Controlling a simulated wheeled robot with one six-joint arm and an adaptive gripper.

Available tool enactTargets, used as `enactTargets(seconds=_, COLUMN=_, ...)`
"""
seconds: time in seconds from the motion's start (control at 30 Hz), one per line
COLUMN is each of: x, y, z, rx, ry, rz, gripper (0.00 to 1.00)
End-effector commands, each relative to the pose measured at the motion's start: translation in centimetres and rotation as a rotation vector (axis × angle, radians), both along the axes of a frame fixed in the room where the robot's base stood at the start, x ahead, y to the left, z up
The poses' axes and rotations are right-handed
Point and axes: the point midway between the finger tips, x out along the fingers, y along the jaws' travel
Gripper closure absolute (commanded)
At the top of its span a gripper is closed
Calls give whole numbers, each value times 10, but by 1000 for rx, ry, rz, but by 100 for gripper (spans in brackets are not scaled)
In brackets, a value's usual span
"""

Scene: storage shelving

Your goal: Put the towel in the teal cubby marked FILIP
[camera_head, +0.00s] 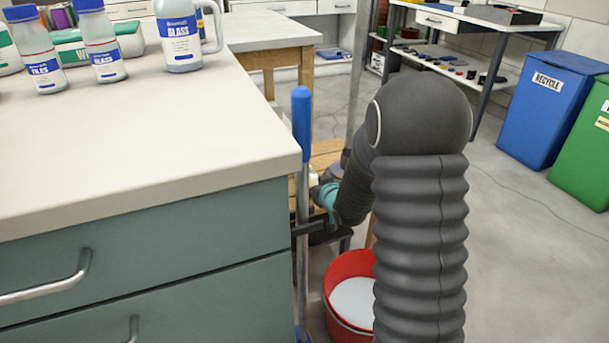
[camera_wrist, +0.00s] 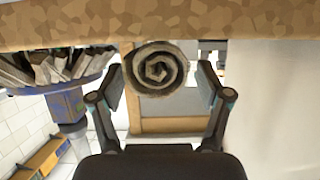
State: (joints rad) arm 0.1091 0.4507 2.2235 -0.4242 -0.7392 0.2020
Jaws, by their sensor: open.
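In the wrist view, a brown-grey roll (camera_wrist: 157,70) shows its spiral end; it looks like the rolled towel. It lies between the fingertips of my gripper (camera_wrist: 162,80), near their far ends. The two fingers are spread, one on each side, with a gap on the right and little visible gap on the left. I cannot tell whether the left finger touches it. In the head view my arm covers most of the gripper, and the towel cannot be made out there. No cubby marked FILIP shows in either view.
A blue-handled pole (camera_head: 302,125) stands beside the teal drawer cabinet (camera_head: 150,270), close to my arm. A red bucket (camera_head: 340,315) is on the floor below. In the wrist view, a mottled brown board (camera_wrist: 160,22) spans the top and a brush-like head (camera_wrist: 55,70) is at left.

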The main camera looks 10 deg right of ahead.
Motion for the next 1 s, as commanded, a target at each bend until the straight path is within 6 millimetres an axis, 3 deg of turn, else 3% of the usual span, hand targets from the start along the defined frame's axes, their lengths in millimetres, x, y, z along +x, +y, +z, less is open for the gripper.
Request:
enactTargets(seconds=0.23, x=29, y=5, z=-9, rx=-1, ry=1, rz=1, gripper=23)
enactTargets(seconds=0.53, x=32, y=5, z=-10, rx=0, ry=0, rz=0, gripper=23)
enactTargets(seconds=0.8, x=32, y=5, z=-9, rx=0, ry=-2, rz=0, gripper=87)
enactTargets(seconds=1.0, x=32, y=5, z=-8, rx=0, ry=-2, rz=0, gripper=87)
